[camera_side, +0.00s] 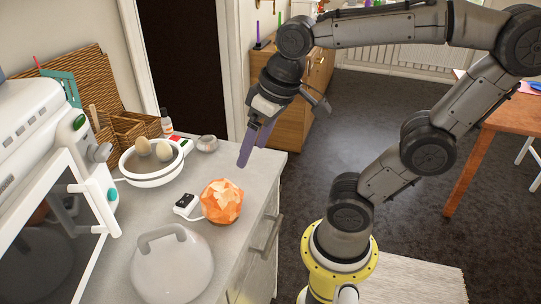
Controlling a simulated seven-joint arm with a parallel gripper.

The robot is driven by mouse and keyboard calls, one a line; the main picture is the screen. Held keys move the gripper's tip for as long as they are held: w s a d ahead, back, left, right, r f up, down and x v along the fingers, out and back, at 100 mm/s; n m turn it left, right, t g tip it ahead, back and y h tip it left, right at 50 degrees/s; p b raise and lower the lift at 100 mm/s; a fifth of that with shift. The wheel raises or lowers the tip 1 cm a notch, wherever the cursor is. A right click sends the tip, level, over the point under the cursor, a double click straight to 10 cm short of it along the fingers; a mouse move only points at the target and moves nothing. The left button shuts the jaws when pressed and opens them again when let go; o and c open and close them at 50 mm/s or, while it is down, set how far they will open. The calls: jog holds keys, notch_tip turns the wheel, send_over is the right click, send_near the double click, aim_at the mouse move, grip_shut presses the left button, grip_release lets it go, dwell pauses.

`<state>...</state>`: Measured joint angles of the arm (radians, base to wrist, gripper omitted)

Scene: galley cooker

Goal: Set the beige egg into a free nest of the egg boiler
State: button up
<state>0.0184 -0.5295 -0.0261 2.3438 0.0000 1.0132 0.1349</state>
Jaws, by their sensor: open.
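The egg boiler (152,181) is a round white bowl-shaped appliance on the counter at left, with its top open. Two eggs sit in it: a beige-looking one (142,147) at the left and a paler, greyish-beige one (164,151) at the right. I cannot tell surely which is the task's beige egg, and no other egg shows. The nests themselves are too small to make out. My gripper (281,136) is open and empty, up and to the right of the boiler, near the counter's right edge.
A clear domed lid (172,268) with a handle lies on the front of the counter. An orange faceted lamp (221,202) and its switch (187,204) stand between lid and boiler. A small glass jar (207,143) is right of the boiler. A white oven (45,165) borders the left.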

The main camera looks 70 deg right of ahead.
jog(key=s, duration=0.1)
jog(key=s+f+n+t, duration=0.1)
jog(key=s, duration=0.1)
jog(key=shift+s+a+f+n+t, duration=0.2)
jog(key=shift+f+n+t, duration=0.1)
jog(key=shift+f+n, duration=0.1)
